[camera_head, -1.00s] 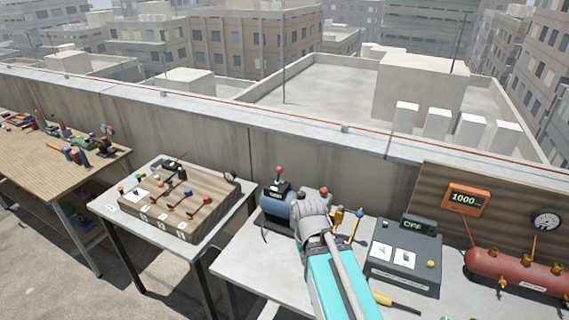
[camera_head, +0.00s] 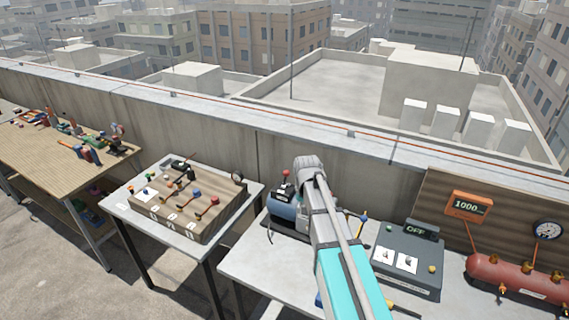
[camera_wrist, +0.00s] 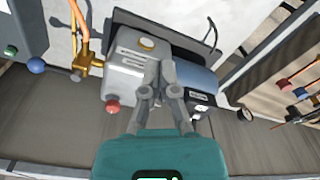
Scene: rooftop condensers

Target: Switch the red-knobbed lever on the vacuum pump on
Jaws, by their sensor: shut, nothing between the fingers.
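The vacuum pump shows its blue body (camera_head: 281,209) on the grey table in the head view, left of my arm. The red-knobbed lever (camera_head: 286,174) stands up from a dark plate on top of it. In the wrist view the pump has a grey housing (camera_wrist: 128,76) and a blue part (camera_wrist: 200,80). My gripper (camera_wrist: 167,66) is shut and empty, over the pump between these parts. In the head view my arm hides the pump's right part.
Right of the pump, a control box (camera_head: 405,265) has a display reading OFF (camera_head: 421,230). A red tank (camera_head: 520,275) stands farther right. A wooden lever board (camera_head: 190,207) is on the separate left table. The concrete parapet (camera_head: 240,145) runs behind.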

